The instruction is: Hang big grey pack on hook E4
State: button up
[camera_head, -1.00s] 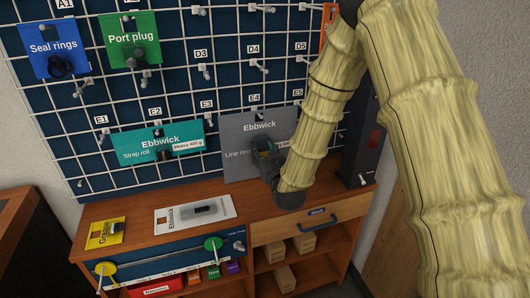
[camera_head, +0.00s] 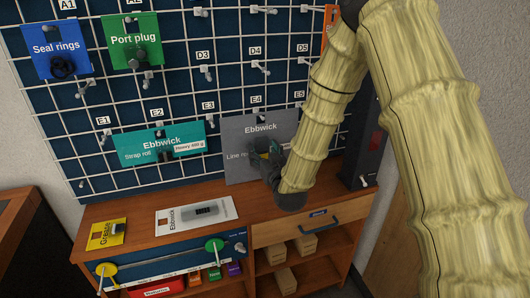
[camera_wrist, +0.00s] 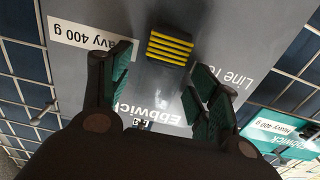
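The big grey Ebbwick pack (camera_head: 240,133) is upright against the grid, just under the E4 label (camera_head: 256,100). A hook tip (camera_head: 262,118) shows at its top hole and seems to pass through it. My gripper (camera_head: 271,152) is in front of the pack's lower middle. In the wrist view, my gripper (camera_wrist: 163,62) is open, with a teal-padded finger on each side of the pack's dark block with yellow stripes (camera_wrist: 171,46). Gaps show between the fingers and the block. The pack's grey card (camera_wrist: 75,75) fills much of that view. My arm hides its lower right.
A teal strap roll pack (camera_head: 135,150) hangs close by on the left. Hooks D4 (camera_head: 261,66) and D5 above are empty. A wooden bench (camera_head: 185,240) below holds a yellow Grease pack (camera_head: 107,234) and a white Ebbwick pack (camera_head: 180,218). A dark post (camera_head: 368,140) stands on the right.

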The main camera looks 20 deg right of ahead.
jog(key=shift+s+f, duration=0.1)
jog(key=s, duration=1.2)
jog(key=s+f+g+p, duration=0.2)
jog(key=s+f+g, duration=0.3)
jog(key=f, duration=0.6)
jog(key=s+f+g+p, duration=0.1)
jog(key=s+f+g, duration=0.2)
jog(key=s+f, duration=0.6)
jog(key=s+f+g+p, duration=0.1)
jog(key=s+f+g, duration=0.4)
jog(key=s, duration=0.7)
jog(key=s+f+g+p, duration=0.2)
jog(key=s+f+g, duration=0.3)
jog(key=s+f, duration=0.5)
jog(key=s, duration=0.3)
jog(key=shift+s+d+m, duration=0.15)
jog(key=shift+d+m, duration=0.05)
jog(key=shift+m, duration=0.2)
jog(key=shift+h, duration=0.3)
jog(key=shift+c, duration=0.5)
